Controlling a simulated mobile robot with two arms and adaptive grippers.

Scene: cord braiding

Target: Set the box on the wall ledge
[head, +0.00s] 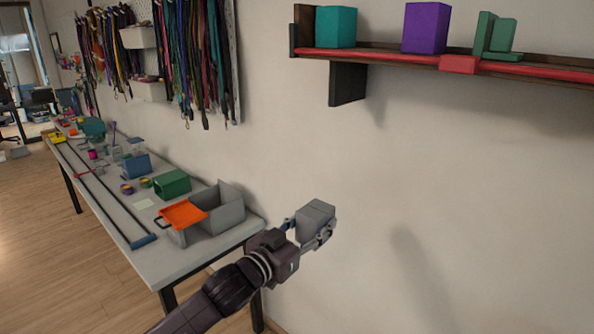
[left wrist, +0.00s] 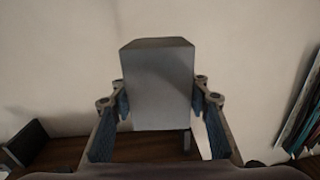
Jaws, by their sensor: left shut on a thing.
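A grey box (head: 316,214) is held in my left gripper (head: 308,231), in front of the bare wall and right of the table end. In the left wrist view the box (left wrist: 157,85) stands between the two fingers, which are shut on it. The wall ledge (head: 385,56) runs along the upper right of the head view, above and to the right of the box and well apart from it. It is brown with a red front strip and a dark bracket (head: 347,84) below. My right gripper is in neither view.
The ledge bears a teal block (head: 336,27), a purple block (head: 426,28) and a green angled piece (head: 496,37). A red block (head: 458,64) sits on its front strip. A long table (head: 190,262) with a grey open bin (head: 226,212) stands left. Cords (head: 200,60) hang behind it.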

